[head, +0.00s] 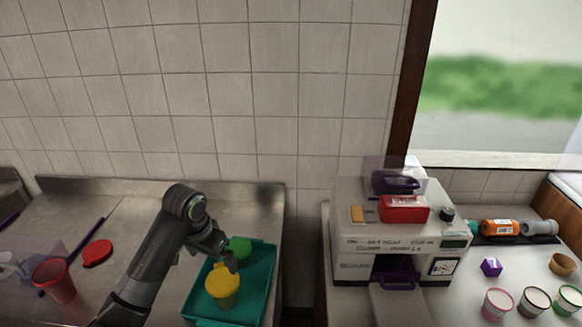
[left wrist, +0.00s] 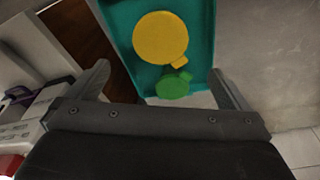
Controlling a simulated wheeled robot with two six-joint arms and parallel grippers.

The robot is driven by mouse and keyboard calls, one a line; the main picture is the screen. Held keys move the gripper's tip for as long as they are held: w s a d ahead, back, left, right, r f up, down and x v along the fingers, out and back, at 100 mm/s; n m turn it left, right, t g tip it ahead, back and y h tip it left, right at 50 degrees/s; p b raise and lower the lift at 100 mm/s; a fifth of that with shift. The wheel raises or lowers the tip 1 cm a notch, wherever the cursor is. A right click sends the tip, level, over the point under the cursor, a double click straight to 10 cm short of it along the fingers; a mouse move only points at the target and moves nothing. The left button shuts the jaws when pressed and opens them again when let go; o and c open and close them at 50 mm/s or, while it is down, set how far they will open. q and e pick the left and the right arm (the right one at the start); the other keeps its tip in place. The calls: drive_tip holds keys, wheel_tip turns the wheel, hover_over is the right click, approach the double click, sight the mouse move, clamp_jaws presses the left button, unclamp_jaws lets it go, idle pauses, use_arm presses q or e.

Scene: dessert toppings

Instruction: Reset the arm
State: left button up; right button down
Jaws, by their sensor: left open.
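My right gripper is in neither view.
A red cup (head: 54,280) and a red lid (head: 97,253) are on the steel counter at left. A white machine (head: 350,240) stands right of a gap between counters. Several small tubs, a purple block (head: 491,267) and an orange bottle (head: 498,227) are further right.

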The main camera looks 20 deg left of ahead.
use_arm(q)
drive_tip(key=s+d+f, duration=0.1)
drive_tip(key=s+f, duration=0.3)
drive_tip(key=s, duration=0.3)
drive_tip(key=s+d+f+n+t, duration=0.1)
drive_tip(key=s+f, duration=0.2)
drive_tip(key=s, duration=0.4)
drive_tip(key=s+d+f, duration=0.1)
drive_tip(key=s+f, duration=0.3)
drive_tip(key=s, duration=0.2)
drive_tip(key=s+r+n+y, duration=0.1)
drive_tip(key=s+y, duration=0.1)
drive_tip(key=s, duration=0.6)
wheel_tip(320, 180, down, 31)
drive_tip(key=a+b, duration=0.2)
drive_tip(key=b, duration=0.4)
drive_tip(key=s+d+f+g+b, duration=0.1)
drive_tip(key=s+f+b, duration=0.1)
drive_tip(key=s+f, duration=0.5)
drive_tip(key=s+f+b, duration=0.2)
drive_tip(key=s+f, duration=0.6)
drive_tip(key=f, duration=0.5)
drive_tip(key=shift+s+d+g+h, duration=0.15)
drive_tip(key=shift+d+g+h, duration=0.25)
